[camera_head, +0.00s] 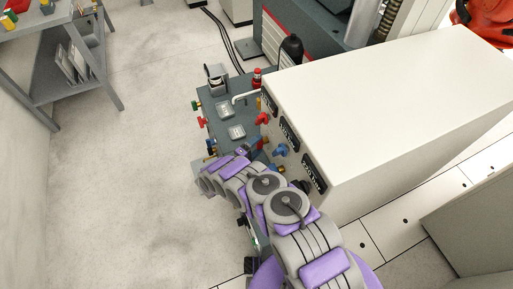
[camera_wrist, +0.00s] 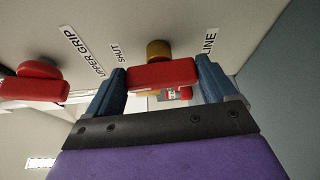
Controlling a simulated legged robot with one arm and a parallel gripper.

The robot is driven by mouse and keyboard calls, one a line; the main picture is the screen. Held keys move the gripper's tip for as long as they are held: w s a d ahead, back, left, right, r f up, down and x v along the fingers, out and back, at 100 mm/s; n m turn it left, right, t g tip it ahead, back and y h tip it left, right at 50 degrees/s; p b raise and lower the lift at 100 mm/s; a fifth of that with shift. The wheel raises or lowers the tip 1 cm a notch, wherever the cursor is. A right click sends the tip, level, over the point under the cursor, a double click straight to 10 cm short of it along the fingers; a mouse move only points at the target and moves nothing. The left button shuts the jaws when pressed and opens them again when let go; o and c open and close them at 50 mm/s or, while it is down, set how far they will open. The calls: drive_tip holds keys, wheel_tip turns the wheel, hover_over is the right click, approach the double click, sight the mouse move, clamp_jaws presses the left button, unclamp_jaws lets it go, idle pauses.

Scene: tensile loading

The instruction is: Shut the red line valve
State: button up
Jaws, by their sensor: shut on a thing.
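In the wrist view, a red valve handle (camera_wrist: 160,75) sits on a brass stem (camera_wrist: 158,48) that comes out of a pale panel. My gripper (camera_wrist: 161,80) has its two blue fingers at the left and right ends of this handle and is shut on it. The handle lies crosswise between the fingers. A "LINE" label (camera_wrist: 209,43) is right of the stem, and a "SHUT" label (camera_wrist: 120,51) is to its left. In the head view my purple and grey arm reaches over the front of the valve bench, and my gripper cannot be made out there.
In the wrist view, another red handle (camera_wrist: 32,88) is at the left, near an "UPPER GRIP" label (camera_wrist: 84,51). In the head view, a large white cabinet (camera_head: 390,95) stands right of the bench, with a blue knob (camera_head: 280,150) on its face. The floor at left is clear.

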drive_tip(key=shift+s+f+m+b, duration=0.15)
drive_tip(key=shift+f+m+b, duration=0.15)
drive_tip(key=shift+m, duration=0.1)
drive_tip(key=o, duration=0.7)
drive_tip(key=shift+o, duration=0.7)
drive_tip(key=shift+r, duration=0.1)
drive_tip(key=b+v, duration=0.1)
drive_tip(key=v, duration=1.6)
drive_tip(key=shift+a+f, duration=0.2)
drive_tip(key=shift+f, duration=0.2)
drive_tip(key=shift+s, duration=0.15)
